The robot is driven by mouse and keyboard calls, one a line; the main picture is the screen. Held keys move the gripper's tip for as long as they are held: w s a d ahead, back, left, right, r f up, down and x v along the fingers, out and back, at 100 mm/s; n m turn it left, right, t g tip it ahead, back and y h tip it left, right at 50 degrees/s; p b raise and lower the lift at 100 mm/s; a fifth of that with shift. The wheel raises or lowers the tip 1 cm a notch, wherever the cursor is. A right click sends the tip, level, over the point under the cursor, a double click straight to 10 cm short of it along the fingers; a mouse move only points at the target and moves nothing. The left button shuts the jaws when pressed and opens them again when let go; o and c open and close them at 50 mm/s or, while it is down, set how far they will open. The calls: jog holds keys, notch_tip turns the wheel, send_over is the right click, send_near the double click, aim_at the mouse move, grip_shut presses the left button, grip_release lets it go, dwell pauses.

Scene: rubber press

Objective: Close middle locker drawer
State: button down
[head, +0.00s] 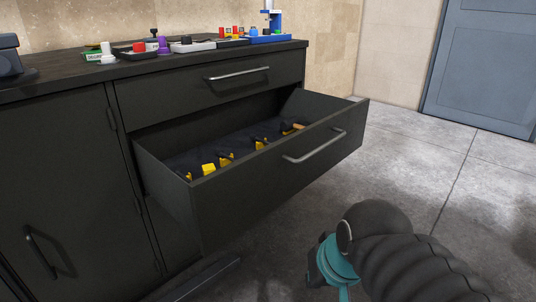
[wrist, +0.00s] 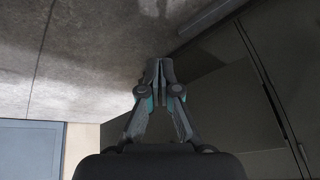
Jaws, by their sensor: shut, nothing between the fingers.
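The middle locker drawer (head: 250,180) is pulled well out of the dark cabinet in the head view, below a closed top drawer (head: 215,85). Its front carries a metal bar handle (head: 315,147). Yellow-and-black items (head: 208,168) lie inside on a dark lining. My gripper (wrist: 160,72) is shut and empty in the wrist view, its fingertips together. In the head view my arm is at the lower right, in front of the drawer and apart from it; the fingertips cannot be made out there.
The countertop (head: 60,79) holds trays with small coloured parts and a blue-and-white device (head: 273,20). A cabinet door with a handle (head: 40,252) is closed at the left. Open concrete floor (head: 420,160) lies to the right, with a grey-blue door (head: 487,65) behind.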

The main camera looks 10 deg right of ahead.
jog(key=w+a+m+g+y, duration=0.1)
jog(key=w+a+m+y, duration=0.25)
jog(key=m, duration=0.35)
jog(key=m+t+y, duration=0.7)
jog(key=m+t, duration=0.4)
jog(key=m, duration=0.9)
send_near(283, 143)
jog(key=shift+h, duration=0.25)
jog(key=b+x, duration=0.2)
jog(key=x, duration=0.5)
jog(key=shift+w+a+r, duration=0.1)
jog(key=shift+r, duration=0.05)
